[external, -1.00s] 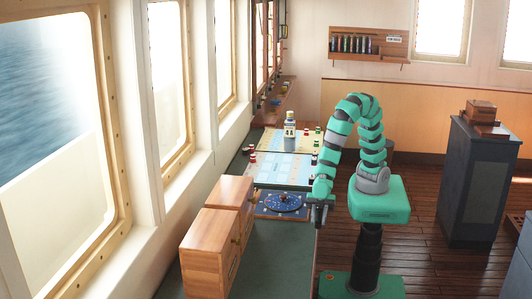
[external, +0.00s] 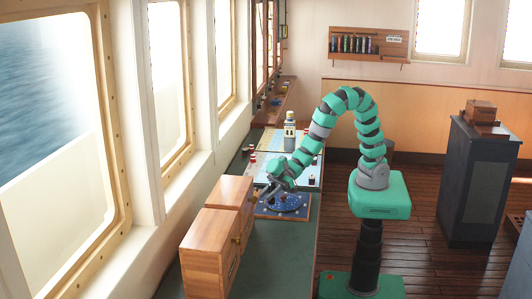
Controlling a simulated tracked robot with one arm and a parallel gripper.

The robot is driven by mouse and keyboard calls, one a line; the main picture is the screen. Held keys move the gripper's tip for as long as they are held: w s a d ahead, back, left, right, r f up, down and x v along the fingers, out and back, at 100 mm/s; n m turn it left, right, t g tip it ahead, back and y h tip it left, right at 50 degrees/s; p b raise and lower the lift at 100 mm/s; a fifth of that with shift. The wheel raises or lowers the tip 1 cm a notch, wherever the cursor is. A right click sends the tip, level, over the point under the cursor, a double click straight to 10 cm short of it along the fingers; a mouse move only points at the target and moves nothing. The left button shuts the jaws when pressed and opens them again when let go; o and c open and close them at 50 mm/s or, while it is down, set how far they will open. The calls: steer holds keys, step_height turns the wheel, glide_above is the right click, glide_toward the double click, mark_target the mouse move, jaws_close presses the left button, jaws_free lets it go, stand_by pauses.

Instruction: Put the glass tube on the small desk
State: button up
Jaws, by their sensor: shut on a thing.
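My gripper (external: 263,192) is low over the green-topped counter (external: 278,262), by the right side of the wooden cabinets (external: 212,243) and the left edge of the blue dial board (external: 284,207). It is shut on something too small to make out. I cannot tell whether that is the glass tube. Several slim coloured tubes (external: 357,44) stand in the wall rack at the back. I cannot tell which piece of furniture is the small desk.
Windows line the left side. The counter's near part is clear.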

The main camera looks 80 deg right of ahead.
steer(key=w+d+m+t+h+p, duration=0.1)
steer(key=w+d, duration=0.5)
steer(key=d, duration=0.6)
steer(key=w+d+r+m+t+h+p, duration=0.1)
steer(key=w+d+m+h, duration=0.4)
steer(key=d, duration=0.8)
steer(key=w+d+m+t+h+p, duration=0.1)
steer(key=w+d+m+t+h, duration=0.2)
steer(key=d, duration=1)
steer(key=w+m+h, duration=0.1)
steer(key=w, duration=0.2)
steer(key=shift+w+r+m+t+h+p, duration=0.3)
steer(key=shift+r+m+h+p, duration=0.05)
steer(key=shift+r+m+h, duration=0.05)
steer(key=shift+a, duration=0.15)
